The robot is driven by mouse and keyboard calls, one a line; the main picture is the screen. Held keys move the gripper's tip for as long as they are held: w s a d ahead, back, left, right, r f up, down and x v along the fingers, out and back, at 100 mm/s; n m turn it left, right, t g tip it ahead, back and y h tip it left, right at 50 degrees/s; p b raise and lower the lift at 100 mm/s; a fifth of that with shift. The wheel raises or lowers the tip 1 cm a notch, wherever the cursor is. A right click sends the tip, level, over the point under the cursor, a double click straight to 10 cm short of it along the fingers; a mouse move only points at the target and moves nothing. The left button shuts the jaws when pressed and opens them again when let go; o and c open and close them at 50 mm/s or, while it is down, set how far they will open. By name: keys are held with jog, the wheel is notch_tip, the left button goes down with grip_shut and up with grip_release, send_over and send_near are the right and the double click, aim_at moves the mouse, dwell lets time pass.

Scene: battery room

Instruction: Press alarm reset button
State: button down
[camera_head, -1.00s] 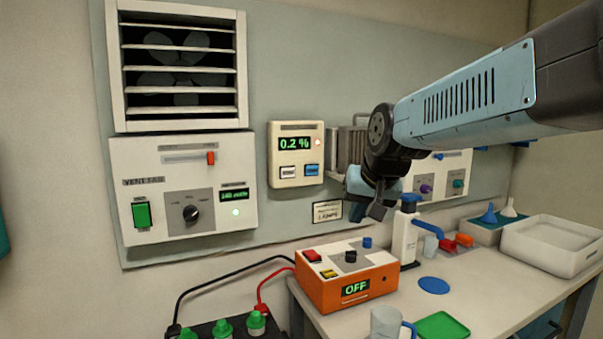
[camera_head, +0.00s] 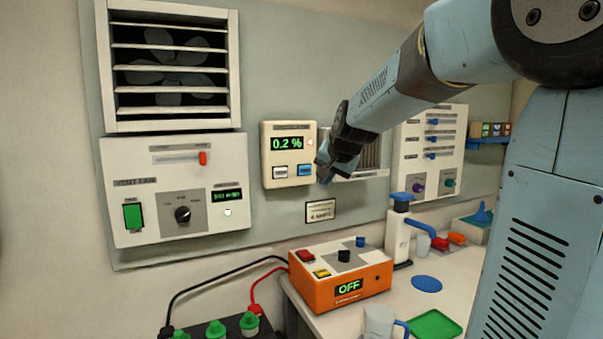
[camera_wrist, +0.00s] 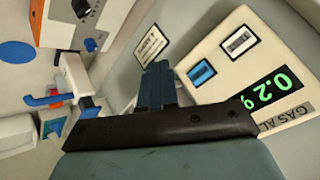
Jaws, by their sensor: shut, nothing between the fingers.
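The alarm panel (camera_head: 267,155) is a cream wall box with a green "0.2 %" display and a small lit lamp. Below the display are a white button (camera_head: 280,172) and a blue button (camera_head: 305,170); their labels are too small to read. In the wrist view the panel (camera_wrist: 215,95) is turned, with part of "GAS AL" showing, the blue button (camera_wrist: 202,73) and the white button (camera_wrist: 240,42). My gripper (camera_head: 324,172) is shut and empty, just right of the blue button. In the wrist view its fingertips (camera_wrist: 158,72) are beside the panel's edge, apart from both buttons.
A vent fan panel (camera_head: 150,220) hangs left of the alarm panel, and a slider panel (camera_head: 408,150) to the right. A small label plate (camera_head: 320,211) is on the wall below. An orange charger box (camera_head: 325,293) reading OFF stands on the bench beneath.

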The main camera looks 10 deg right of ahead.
aim_at(305, 170)
jog(key=shift+w, duration=0.1)
jog(key=w+a, duration=0.1)
jog(key=w, duration=0.7)
jog(key=shift+w+a, duration=0.2)
jog(key=shift+a, duration=0.15)
jog(key=shift+w, duration=0.2)
dwell(1.9)
jog(key=shift+w+a, duration=0.1)
jog(key=shift+w, duration=0.2)
jog(key=shift+w+a+r, duration=0.1)
jog(key=shift+w, duration=0.3)
dwell(0.8)
jog(key=shift+s, duration=0.15)
jog(key=shift+s+d, duration=0.2)
jog(key=shift+s, duration=0.5)
